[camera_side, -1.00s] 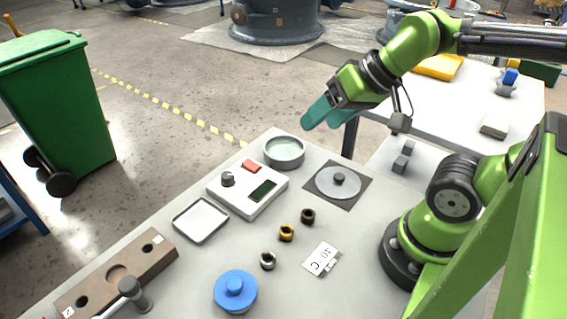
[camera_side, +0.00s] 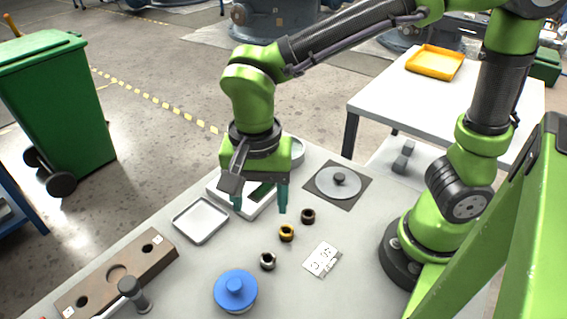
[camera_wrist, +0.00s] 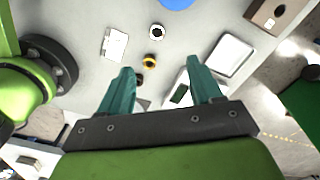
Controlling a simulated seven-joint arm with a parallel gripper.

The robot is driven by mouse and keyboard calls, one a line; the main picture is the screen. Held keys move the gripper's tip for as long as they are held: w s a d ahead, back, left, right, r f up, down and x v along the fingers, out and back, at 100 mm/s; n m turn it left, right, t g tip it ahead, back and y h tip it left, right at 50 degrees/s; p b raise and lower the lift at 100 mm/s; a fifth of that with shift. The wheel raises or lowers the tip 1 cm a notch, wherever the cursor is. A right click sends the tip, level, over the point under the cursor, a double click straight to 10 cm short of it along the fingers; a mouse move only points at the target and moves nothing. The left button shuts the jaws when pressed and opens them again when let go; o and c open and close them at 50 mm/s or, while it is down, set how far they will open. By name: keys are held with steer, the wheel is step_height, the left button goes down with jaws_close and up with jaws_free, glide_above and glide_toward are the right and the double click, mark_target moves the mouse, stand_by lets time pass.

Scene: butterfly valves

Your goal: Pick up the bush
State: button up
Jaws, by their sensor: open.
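Several small ring-shaped bushes stand in a slanting row on the grey table: a dark brown bush (camera_side: 308,216), a yellow bush (camera_side: 287,233) and a silver bush (camera_side: 268,261). My gripper (camera_side: 260,207) points down above the table, its teal fingers apart and empty. In the side view it appears behind and to the left of the yellow bush. No bush is touched.
A white scale (camera_side: 225,192) is partly hidden behind my gripper. Around it are a white tray (camera_side: 201,220), a blue-lidded round container (camera_side: 235,291), a white label card (camera_side: 322,260), a grey disc (camera_side: 338,183) on a dark square, and a brown holed block (camera_side: 117,273).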

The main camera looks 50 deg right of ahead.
glide_above(267, 255)
steer(key=f, duration=0.7)
steer(key=a+f, duration=0.1)
steer(key=f, duration=0.3)
steer(key=shift+s+f, duration=0.2)
steer(key=shift+f, duration=0.1)
steer(key=shift+s+d+f, duration=0.1)
steer(key=shift+f, duration=1.25)
steer(key=shift+s+d+f, duration=0.1)
steer(key=shift+f, duration=1.25)
steer(key=shift+c, duration=0.4)
steer(key=shift+r, duration=0.1)
steer(key=c, duration=1.1)
